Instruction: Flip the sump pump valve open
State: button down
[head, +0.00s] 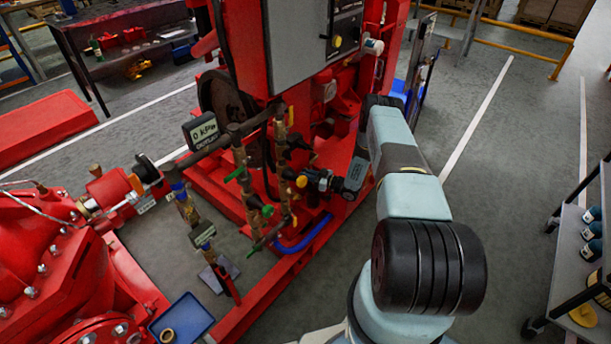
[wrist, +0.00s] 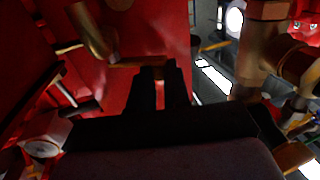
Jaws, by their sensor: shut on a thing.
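My gripper (head: 322,183) reaches in from the right to the brass pipework on the red pumpset. In the wrist view its dark fingertips (wrist: 158,78) are close together on a thin, brass-coloured valve lever (wrist: 130,64), which runs left from them. A brass fitting (wrist: 92,32) is at the lever's left end. Several small valves with coloured handles sit on the pipes, among them a yellow one (head: 301,181) and a green one (head: 267,211) near my gripper. No label names the sump pump valve, and the gripped lever is hard to make out in the head view.
A gauge display reading 0 kPa (head: 204,132) stands left of the pipes. A thick brass pipe (wrist: 262,45) is close on the right in the wrist view. A blue hose (head: 302,235) runs below. A blue tray (head: 182,318) is at the lower left.

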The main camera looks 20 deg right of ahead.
jog(key=shift+d, duration=0.15)
dwell(0.3)
jog(key=c, duration=1.1)
grip_release()
jog(key=v, duration=1.3)
jog(key=shift+d, duration=0.4)
